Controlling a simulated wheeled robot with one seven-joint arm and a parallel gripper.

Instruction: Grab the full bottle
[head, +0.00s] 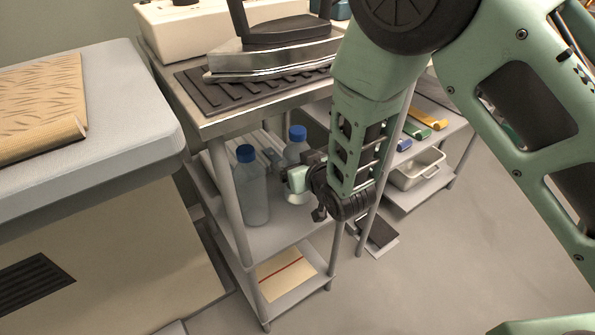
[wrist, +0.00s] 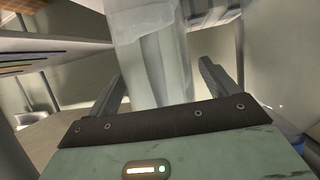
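Two clear bottles with blue caps stand upright on the middle shelf (head: 282,233) of a metal cart. The left bottle (head: 253,190) looks bluish through most of its body. The right bottle (head: 295,152) is partly hidden behind my gripper (head: 298,178). In the wrist view, a translucent bottle (wrist: 152,60) lies between the two fingers of my gripper (wrist: 165,85), with a gap visible at the right finger. It appears to be the right bottle. My gripper is open around it. I cannot tell clearly how full each bottle is.
An iron (head: 275,45) rests on a ribbed dark mat (head: 235,92) on the cart top, above the shelf. Cart posts (head: 230,200) flank the bottles. A padded board (head: 115,105) stands left. A white bin (head: 415,170) sits on a rack at right.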

